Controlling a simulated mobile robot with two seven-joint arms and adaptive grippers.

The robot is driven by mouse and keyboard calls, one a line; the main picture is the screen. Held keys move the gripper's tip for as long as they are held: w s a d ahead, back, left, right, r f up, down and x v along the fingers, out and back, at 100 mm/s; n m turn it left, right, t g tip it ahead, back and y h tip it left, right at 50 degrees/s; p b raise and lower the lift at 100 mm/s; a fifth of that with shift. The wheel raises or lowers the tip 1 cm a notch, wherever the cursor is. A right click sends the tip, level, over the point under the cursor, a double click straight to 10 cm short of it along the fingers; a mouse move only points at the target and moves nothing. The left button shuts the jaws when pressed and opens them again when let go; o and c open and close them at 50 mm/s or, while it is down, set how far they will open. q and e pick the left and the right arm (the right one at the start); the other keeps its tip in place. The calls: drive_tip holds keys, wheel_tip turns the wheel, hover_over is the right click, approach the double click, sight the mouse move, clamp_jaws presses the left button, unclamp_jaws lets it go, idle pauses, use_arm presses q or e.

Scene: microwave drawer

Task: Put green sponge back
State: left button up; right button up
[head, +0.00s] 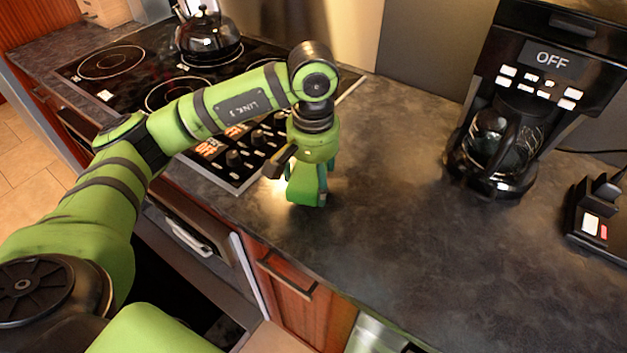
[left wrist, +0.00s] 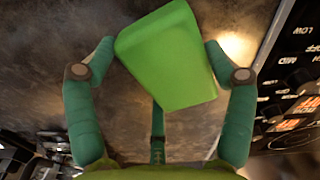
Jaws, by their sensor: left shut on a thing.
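The green sponge (left wrist: 165,58) is a bright green block between the fingers of my left gripper (left wrist: 160,72) in the left wrist view. In the head view the sponge (head: 304,190) shows at the lower end of my left gripper (head: 308,172), just over the dark countertop beside the stove. The gripper points down and is shut on the sponge. I cannot tell whether the sponge touches the counter. My right gripper is in neither view.
A stove (head: 125,92) with a black kettle (head: 208,38) is at the left. A coffee maker (head: 535,90) reading OFF stands at the back right, with a black device (head: 598,215) at the right edge. The countertop (head: 400,180) between is clear. Wooden drawers (head: 290,290) are below.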

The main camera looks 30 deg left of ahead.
sight(314, 176)
use_arm(q)
wheel_tip(314, 176, down, 2)
drive_tip(key=shift+f+p, duration=0.1)
drive_tip(key=shift+p, duration=0.2)
drive_tip(key=shift+f, duration=0.2)
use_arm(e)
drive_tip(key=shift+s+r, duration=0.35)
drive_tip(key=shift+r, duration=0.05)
use_arm(q)
drive_tip(key=shift+f+b, duration=0.15)
drive_tip(key=shift+b, duration=0.15)
drive_tip(key=o, duration=0.9)
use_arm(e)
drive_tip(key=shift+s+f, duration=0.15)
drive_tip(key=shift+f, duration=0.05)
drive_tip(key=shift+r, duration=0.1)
use_arm(q)
drive_tip(key=shift+r+p, duration=0.4)
drive_tip(key=shift+p, duration=0.05)
wheel_tip(314, 176, up, 11)
drive_tip(key=shift+f+b, duration=0.15)
drive_tip(key=shift+b, duration=0.6)
drive_tip(key=shift+r, duration=0.5)
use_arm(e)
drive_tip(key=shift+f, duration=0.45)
